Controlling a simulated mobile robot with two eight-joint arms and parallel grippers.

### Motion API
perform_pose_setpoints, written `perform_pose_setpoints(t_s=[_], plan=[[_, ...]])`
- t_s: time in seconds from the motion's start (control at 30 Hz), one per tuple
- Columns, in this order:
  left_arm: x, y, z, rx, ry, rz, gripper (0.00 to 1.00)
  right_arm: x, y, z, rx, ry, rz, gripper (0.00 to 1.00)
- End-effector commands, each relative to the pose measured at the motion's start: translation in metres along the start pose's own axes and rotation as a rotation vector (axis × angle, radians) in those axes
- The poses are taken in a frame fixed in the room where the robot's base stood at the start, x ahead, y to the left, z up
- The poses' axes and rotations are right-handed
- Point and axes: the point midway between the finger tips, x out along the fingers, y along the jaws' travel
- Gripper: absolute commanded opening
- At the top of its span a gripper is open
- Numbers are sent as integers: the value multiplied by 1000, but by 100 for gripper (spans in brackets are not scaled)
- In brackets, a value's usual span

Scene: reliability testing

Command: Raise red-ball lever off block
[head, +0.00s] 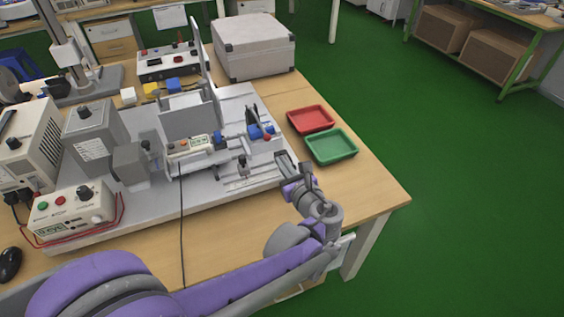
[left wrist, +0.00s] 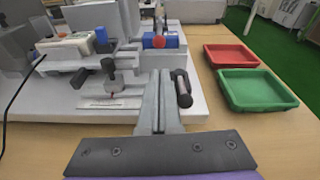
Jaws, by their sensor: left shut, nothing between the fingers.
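The red ball (head: 267,137) of the lever sits against the blue block (head: 255,131) at the right end of the grey test rig. In the left wrist view, the red ball (left wrist: 159,42) shows in front of the blue block (left wrist: 172,40). The lever's arm is too small to make out. My left gripper (head: 281,157) is shut and empty, in front of and slightly right of the ball, apart from it. In the left wrist view, its fingers (left wrist: 160,75) point forward toward the block and ball. My right gripper is not in view.
A red tray (head: 311,120) and a green tray (head: 331,147) lie right of the rig. The rig's baseplate (head: 222,195) has a small black-knobbed clamp (head: 243,162) left of my gripper. A grey case (head: 255,47) stands behind. The table's front right corner is clear.

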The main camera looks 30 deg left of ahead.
Motion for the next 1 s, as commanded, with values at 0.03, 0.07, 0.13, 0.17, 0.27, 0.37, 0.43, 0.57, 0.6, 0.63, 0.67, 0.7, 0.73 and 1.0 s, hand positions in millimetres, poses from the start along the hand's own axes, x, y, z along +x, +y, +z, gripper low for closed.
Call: perform_pose_setpoints(t_s=[0.03, 0.07, 0.13, 0.17, 0.27, 0.37, 0.43, 0.57, 0.6, 0.63, 0.67, 0.7, 0.73, 1.0], plan=[[12, 1, -1, 0, -1, 6, 0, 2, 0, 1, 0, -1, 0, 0], [18, 1, -1, 0, 0, 5, 0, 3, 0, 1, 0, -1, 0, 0], [31, 1, -1, 0, 0, 5, 0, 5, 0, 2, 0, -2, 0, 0], [36, 1, -1, 0, 0, 5, 0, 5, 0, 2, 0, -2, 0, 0], [52, 1, -1, 0, 0, 4, 0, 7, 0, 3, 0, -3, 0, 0], [65, 0, -1, 0, 0, 3, 0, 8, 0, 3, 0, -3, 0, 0], [70, 0, 0, -1, 0, 2, 0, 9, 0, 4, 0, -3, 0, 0], [75, 0, 0, -1, 1, 0, 0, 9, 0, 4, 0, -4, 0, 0], [75, 0, 0, -1, 1, 0, 0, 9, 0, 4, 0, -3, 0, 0], [76, 0, 0, -1, 1, 0, 0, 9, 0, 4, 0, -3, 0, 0], [76, 0, 0, -1, 1, 0, 0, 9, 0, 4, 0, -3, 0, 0], [75, 0, 0, -1, 1, 0, 0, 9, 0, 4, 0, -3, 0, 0], [75, 0, 0, -1, 1, 0, 0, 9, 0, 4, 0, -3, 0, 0], [73, 2, 3, -1, 10, 1, 0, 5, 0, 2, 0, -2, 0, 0]])
